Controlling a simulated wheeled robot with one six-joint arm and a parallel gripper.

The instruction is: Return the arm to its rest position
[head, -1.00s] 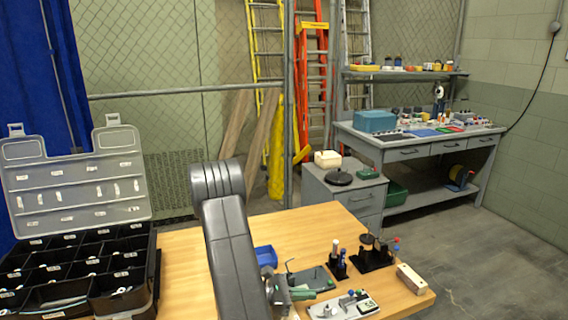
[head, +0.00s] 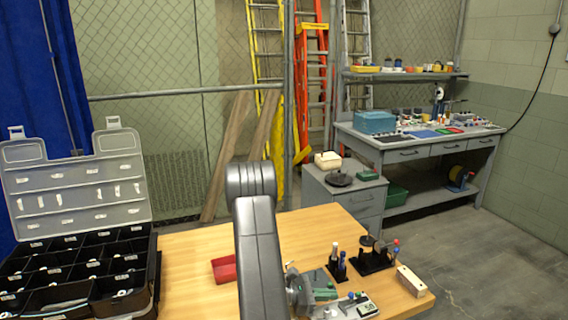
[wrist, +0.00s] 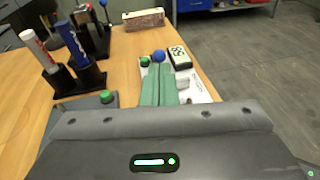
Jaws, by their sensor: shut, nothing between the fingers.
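My gripper (head: 326,294) is low over the front of the wooden table (head: 190,244) in the head view, partly behind my own arm. Its two green fingers (wrist: 159,86) lie together in the wrist view, shut and empty. They point toward a white panel with a blue knob (wrist: 158,56), a green knob and a small display box (wrist: 180,58). I cannot tell whether the fingertips touch the panel. My arm reaches up from the bottom of the head view and bends at a raised elbow.
A black compartment case (head: 75,262) with its lid open stands on the left. A red tray (head: 224,269) lies beside my arm. A holder with tubes (head: 337,264), a black stand (head: 375,256) and a pale block (head: 411,281) stand to the right. The table's back middle is clear.

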